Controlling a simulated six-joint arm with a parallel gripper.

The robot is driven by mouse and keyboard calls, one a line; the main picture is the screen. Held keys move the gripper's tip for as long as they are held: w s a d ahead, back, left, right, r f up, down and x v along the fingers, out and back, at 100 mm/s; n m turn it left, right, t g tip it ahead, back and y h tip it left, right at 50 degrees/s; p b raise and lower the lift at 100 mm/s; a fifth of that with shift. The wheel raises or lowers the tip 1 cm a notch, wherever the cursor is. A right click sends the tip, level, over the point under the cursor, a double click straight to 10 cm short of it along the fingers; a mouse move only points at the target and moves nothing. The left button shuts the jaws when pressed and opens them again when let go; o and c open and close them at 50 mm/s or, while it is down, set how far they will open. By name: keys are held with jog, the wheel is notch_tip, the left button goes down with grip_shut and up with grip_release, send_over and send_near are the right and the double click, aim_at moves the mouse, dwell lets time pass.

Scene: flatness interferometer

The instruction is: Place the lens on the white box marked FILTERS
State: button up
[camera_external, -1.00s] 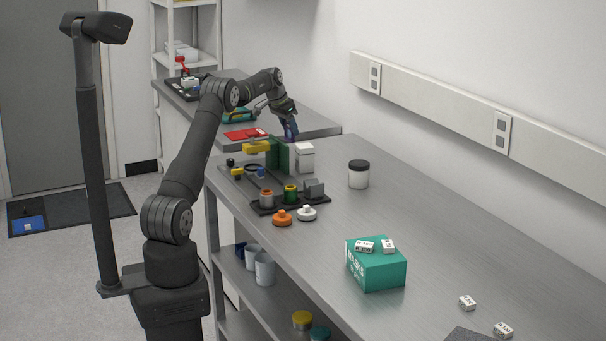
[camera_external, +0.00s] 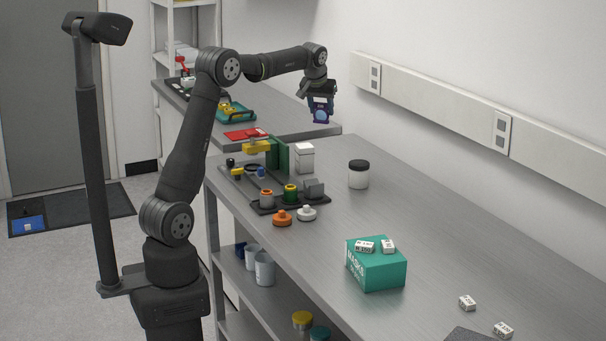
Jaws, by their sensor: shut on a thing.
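My gripper (camera_external: 318,94) points down in the air over the back part of the near bench. It is shut on the lens (camera_external: 320,115), a bluish round disc in a dark blue mount, which faces the camera. A small white box (camera_external: 305,159) stands upright on the bench, below and slightly left of the lens. Any marking on it is too small to read. There is a clear gap between the lens and the box top. The fingertips are too small to make out.
A dark optical fixture (camera_external: 283,203) with a green upright plate (camera_external: 283,156) stands left of the white box. A black-lidded jar (camera_external: 358,175) stands to its right. A teal MASKS box (camera_external: 377,270) is nearer. The bench's right middle is clear.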

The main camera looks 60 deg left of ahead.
jog(key=shift+s+d+r, duration=0.15)
jog(key=shift+d, duration=0.2)
jog(key=a+f, duration=0.2)
jog(key=a, duration=0.1)
jog(key=a+f, duration=0.2)
jog(key=a, duration=0.2)
jog(key=a+f, duration=0.3)
jog(key=a, duration=0.1)
jog(key=shift+s+a, duration=0.15)
jog(key=shift+s, duration=0.1)
jog(key=shift+f, duration=1.95)
jog(key=shift+f, duration=0.15)
jog(key=o, duration=1.1)
jog(key=shift+o, duration=0.2)
